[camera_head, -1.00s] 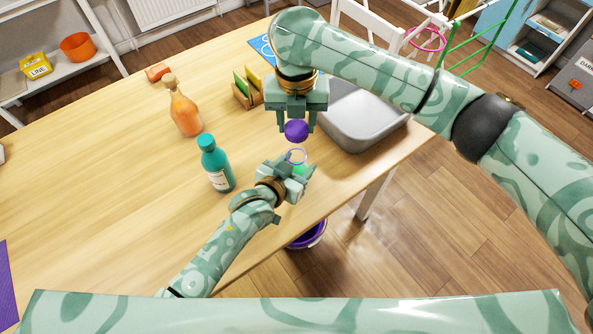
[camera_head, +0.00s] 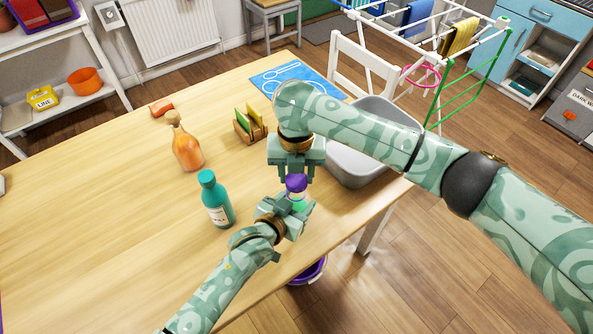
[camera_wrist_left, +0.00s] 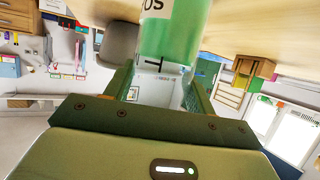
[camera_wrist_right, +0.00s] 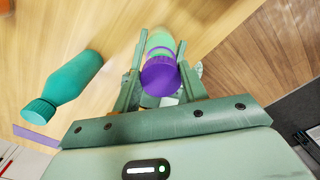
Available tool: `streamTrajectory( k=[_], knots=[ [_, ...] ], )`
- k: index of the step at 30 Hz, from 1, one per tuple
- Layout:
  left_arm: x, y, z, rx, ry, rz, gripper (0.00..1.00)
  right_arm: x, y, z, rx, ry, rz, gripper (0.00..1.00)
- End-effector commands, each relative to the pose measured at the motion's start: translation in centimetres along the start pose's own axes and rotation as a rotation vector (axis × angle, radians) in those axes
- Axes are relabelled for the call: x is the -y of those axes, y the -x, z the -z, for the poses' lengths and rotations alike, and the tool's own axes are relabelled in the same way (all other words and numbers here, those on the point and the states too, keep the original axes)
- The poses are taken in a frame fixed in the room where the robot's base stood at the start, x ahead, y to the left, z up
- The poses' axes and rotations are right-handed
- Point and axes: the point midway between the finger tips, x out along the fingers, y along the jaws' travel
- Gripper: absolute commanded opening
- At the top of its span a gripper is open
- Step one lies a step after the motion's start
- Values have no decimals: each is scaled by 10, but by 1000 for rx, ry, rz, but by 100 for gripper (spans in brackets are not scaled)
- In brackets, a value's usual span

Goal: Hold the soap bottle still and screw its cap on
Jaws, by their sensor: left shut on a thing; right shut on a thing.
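The soap bottle (camera_head: 299,204) is green and clear, mostly hidden by my left gripper (camera_head: 293,210), which is shut on it above the table's near edge. Its green body and part of a label show in the left wrist view (camera_wrist_left: 172,30). The purple cap (camera_head: 296,183) is in my right gripper (camera_head: 297,174), shut on it from above. In the right wrist view the cap (camera_wrist_right: 160,76) sits between the fingers, over the bottle's neck end. Cap and bottle look in contact or nearly so; I cannot tell whether the threads engage.
A teal bottle (camera_head: 216,203) stands left of my left gripper, with an orange corked bottle (camera_head: 186,150) behind it. A wooden rack (camera_head: 246,128) and a grey basin (camera_head: 352,163) are farther back. A purple bucket (camera_head: 310,271) is below the table edge. The table's left side is clear.

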Motion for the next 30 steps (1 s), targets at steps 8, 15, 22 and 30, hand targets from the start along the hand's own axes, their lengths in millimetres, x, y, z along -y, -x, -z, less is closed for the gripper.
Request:
streamTrajectory(
  k=[8,15,22,30],
  knots=[
    [0,0,-1,1,0,0,14,0,-10,0,-2,0,1,22],
    [0,0,-1,2,0,1,14,0,-18,0,0,1,0,22],
    [0,0,-1,2,-1,1,14,0,-18,0,0,1,0,22],
    [0,0,-1,2,-1,0,14,0,-19,0,0,0,0,22]
  ],
)
